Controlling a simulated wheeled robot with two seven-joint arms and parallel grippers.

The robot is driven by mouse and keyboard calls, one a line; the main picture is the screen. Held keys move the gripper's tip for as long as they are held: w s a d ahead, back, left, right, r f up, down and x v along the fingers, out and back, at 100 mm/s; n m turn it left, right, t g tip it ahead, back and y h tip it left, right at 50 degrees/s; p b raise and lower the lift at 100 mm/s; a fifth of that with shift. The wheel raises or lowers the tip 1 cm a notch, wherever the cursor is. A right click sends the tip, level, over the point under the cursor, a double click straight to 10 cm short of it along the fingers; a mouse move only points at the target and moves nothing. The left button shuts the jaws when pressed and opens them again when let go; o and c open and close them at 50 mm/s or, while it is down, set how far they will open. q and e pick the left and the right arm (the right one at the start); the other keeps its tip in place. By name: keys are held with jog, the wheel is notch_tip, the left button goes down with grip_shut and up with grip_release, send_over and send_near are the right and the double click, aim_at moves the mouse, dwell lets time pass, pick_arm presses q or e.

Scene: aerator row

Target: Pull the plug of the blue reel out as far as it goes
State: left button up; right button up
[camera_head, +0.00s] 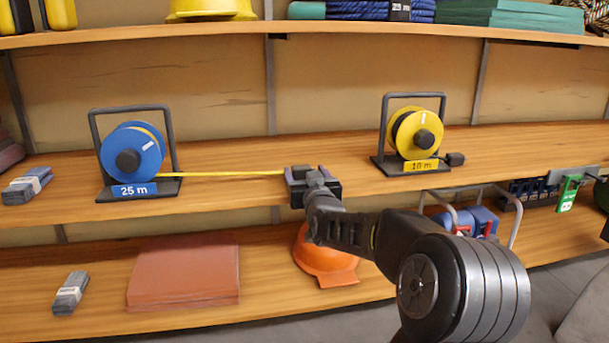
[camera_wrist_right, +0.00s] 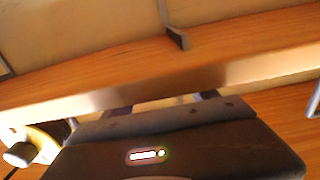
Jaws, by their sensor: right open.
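The blue reel (camera_head: 133,151) stands at the left of the middle shelf in a dark frame, with a "25 m" label. Its yellow cable (camera_head: 230,174) runs out straight to the right, to my right gripper (camera_head: 308,178). The dark plug (camera_head: 299,171) at the cable's end seems to lie between the fingers, mostly hidden by them. My right gripper is open, at the shelf's front edge. In the right wrist view its fingers (camera_wrist_right: 163,103) are apart, mostly hidden by the gripper's body, and the plug cannot be made out. My left gripper is not in view.
A yellow reel (camera_head: 417,134) labelled "10 m" stands on the same shelf to the right, its dark plug (camera_head: 454,159) beside it. An orange helmet-like object (camera_head: 325,262) and red-brown sheets (camera_head: 185,275) lie below. The shelf between the reels is otherwise clear.

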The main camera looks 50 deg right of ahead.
jog(key=shift+s+a, duration=0.35)
jog(key=p+v, duration=0.2)
jog(key=v, duration=0.4)
jog(key=shift+s+a, duration=0.25)
jog(key=shift+s, duration=0.05)
jog(key=shift+w, duration=0.1)
